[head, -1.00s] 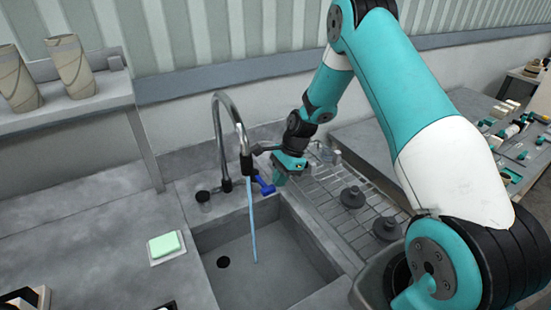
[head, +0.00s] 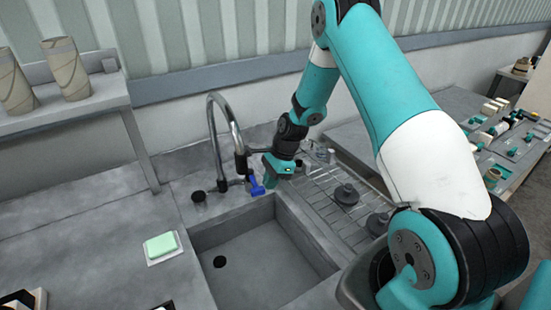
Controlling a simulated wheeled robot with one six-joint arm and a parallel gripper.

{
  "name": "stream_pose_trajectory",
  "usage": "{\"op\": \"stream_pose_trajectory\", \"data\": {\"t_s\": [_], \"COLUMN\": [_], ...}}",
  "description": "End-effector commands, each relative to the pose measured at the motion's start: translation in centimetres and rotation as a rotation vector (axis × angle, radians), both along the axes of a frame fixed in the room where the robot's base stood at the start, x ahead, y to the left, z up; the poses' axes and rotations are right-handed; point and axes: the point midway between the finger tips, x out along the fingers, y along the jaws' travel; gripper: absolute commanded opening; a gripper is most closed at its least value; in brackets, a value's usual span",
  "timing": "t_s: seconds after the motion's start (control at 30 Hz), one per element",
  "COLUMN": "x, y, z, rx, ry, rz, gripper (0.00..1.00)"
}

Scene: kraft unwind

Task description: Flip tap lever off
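The tap (head: 219,130) is a tall metal gooseneck with a dark spout end, behind the sink (head: 290,240). No water runs from it now. Its blue lever (head: 256,187) sits at the right of the tap's base. My gripper (head: 272,178) is at the right of the lever, very close to it in the picture. I cannot tell whether they touch. The fingers are small and partly hidden, so their opening does not show.
A green soap bar (head: 161,245) lies on a white dish left of the sink. A wire drying rack (head: 320,194) with dark round pieces (head: 346,195) is at the right. A shelf with cardboard tubes (head: 68,68) stands at the back left.

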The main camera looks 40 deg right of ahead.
Motion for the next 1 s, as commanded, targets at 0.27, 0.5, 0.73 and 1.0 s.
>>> {"op": "stream_pose_trajectory", "data": {"t_s": [0.27, 0.5, 0.73, 1.0], "x": [-0.4, -0.7, -1.2, -1.4], "y": [-1.7, -4.3, -6.1, -6.6], "z": [-0.1, 3.1, 7.3, 9.2], "rx": [0.001, -0.003, -0.002, 0.000], "ry": [0.005, -0.006, -0.004, 0.001], "rz": [0.003, 0.013, 0.011, 0.012], "gripper": [0.00, 0.00, 0.00, 0.00]}}
